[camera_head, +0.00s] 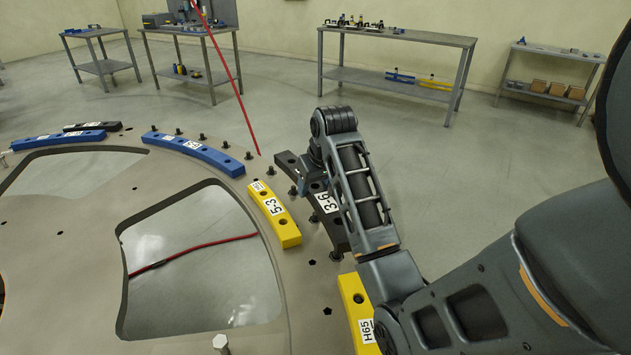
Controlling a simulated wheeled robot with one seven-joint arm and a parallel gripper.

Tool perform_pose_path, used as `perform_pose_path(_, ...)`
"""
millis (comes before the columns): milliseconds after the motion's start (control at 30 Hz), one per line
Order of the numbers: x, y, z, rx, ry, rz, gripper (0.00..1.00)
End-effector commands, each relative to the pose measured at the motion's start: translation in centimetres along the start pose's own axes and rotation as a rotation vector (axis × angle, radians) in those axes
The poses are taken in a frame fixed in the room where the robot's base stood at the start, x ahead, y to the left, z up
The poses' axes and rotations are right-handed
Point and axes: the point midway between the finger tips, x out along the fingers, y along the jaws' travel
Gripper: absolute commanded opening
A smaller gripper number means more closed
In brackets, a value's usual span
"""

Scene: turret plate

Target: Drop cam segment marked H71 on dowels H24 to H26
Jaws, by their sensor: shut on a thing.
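A black curved cam segment (336,228) with a white label lies at the outer rim of the turret plate (213,182), just outside a yellow segment. The label seems to read "3-6"; I cannot make out H71. My gripper (312,180) is shut on this black segment near its far end. My arm hides the fingertips and part of the segment, and I cannot tell whether it is seated or held just above the plate. Dark dowels stand along the rim, among them ones at the segment's inner side (293,190) and beyond its far end (249,155). Their marks are unreadable.
A blue segment (205,153) and other segments lie farther left. The plate has large openings. A red cable (229,76) hangs down near the rim. Workbenches (396,36) stand behind.

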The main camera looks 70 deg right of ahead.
Motion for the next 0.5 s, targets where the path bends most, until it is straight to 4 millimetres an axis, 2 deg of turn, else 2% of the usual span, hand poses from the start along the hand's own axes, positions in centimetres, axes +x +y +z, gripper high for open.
perform_pose_path(500, 2.0, 0.1, 0.8, 0.001, 0.001, 0.000, 0.04)
